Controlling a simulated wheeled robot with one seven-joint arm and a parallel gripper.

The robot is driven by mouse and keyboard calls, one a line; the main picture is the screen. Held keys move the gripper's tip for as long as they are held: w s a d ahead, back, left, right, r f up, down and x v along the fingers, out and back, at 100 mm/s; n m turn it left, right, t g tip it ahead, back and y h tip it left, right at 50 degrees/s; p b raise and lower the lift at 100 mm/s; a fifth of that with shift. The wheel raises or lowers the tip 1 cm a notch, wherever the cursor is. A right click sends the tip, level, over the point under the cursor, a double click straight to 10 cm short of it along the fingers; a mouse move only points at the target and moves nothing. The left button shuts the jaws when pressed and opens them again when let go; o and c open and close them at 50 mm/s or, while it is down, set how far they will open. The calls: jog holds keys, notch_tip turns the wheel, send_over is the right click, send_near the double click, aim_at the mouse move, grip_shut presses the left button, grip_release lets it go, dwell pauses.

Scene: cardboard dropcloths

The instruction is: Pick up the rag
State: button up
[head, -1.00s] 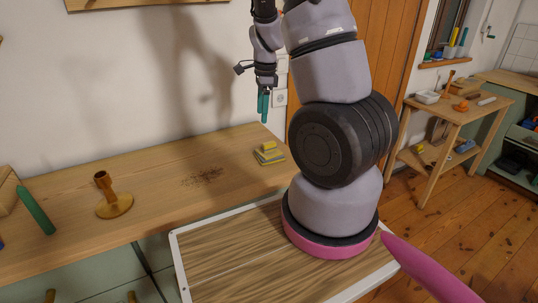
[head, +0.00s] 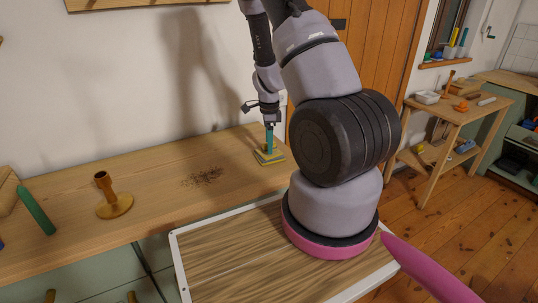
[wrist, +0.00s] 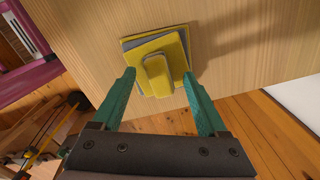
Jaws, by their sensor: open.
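The rag (head: 267,158) appears to be the yellow and grey-blue folded stack near the right end of the wooden bench. In the wrist view the rag (wrist: 172,50) shows flat yellow and grey layers with a raised yellow fold on top. My gripper (head: 269,140) is directly over it, pointing down. In the wrist view the green fingers of my gripper (wrist: 161,92) are spread apart, with the near part of the raised fold between or just beyond their tips. I cannot tell whether the fingers touch it.
The wooden bench (head: 150,181) carries a brown candlestick (head: 112,200), a green cylinder (head: 36,210) and a patch of dark crumbs (head: 204,177) left of the rag. The bench's right end is close to the rag. A small side table (head: 455,110) stands farther right.

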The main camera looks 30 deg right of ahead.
jog(key=shift+f, duration=0.55)
grip_shut()
jog(key=shift+r, duration=0.1)
notch_tip(320, 180, up, 10)
jog(key=shift+f, duration=0.1)
